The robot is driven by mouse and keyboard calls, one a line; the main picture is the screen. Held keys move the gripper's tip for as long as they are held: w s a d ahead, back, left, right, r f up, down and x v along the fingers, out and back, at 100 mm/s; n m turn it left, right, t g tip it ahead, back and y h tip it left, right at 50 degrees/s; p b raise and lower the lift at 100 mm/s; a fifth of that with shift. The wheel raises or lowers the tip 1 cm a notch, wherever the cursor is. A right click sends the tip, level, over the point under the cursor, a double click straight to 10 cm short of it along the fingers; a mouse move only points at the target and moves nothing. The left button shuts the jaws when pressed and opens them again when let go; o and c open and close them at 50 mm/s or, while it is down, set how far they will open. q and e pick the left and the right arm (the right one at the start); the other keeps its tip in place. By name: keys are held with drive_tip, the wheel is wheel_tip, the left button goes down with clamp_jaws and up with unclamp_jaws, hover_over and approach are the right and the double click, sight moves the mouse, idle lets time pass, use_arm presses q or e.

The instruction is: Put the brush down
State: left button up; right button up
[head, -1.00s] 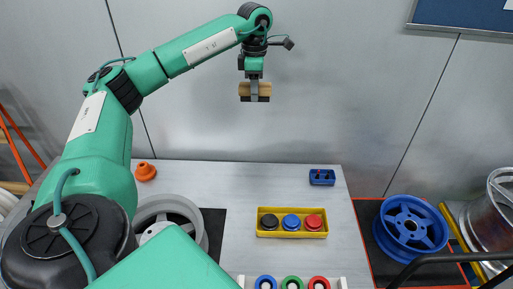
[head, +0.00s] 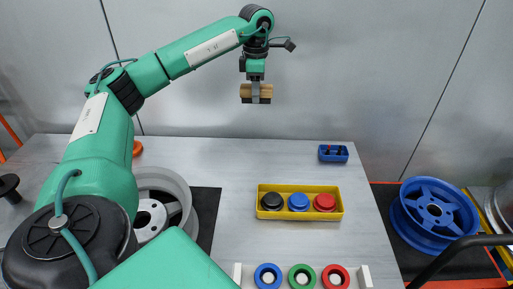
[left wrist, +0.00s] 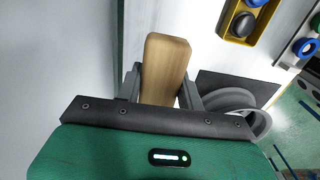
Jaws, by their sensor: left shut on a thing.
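The brush (head: 263,91) has a light wooden body and a dark underside. My left gripper (head: 255,88) is shut on it and holds it high above the far part of the table (head: 230,160), against the wall behind. In the left wrist view the wooden block of the brush (left wrist: 166,68) stands between the two grey fingers. The dark side of the brush is hidden in that view. My right gripper is not in view.
A yellow tray (head: 335,213) holds black, blue and red caps. A small blue holder (head: 333,153) stands behind it. A white rack (head: 365,275) with coloured rings is in front. A silver wheel (head: 180,190) lies left; a blue wheel (head: 432,212) lies right.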

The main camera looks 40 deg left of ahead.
sight(256, 156)
use_arm(q)
wheel_tip(256, 156, down, 3)
drive_tip(key=shift+r+b, duration=0.15)
drive_tip(key=shift+b, duration=0.35)
wheel_tip(256, 156, down, 19)
drive_tip(key=shift+f, duration=0.25)
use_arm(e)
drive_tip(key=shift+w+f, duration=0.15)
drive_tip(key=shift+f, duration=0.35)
use_arm(q)
drive_tip(key=o, duration=1.1)
drive_tip(key=shift+c, duration=0.2)
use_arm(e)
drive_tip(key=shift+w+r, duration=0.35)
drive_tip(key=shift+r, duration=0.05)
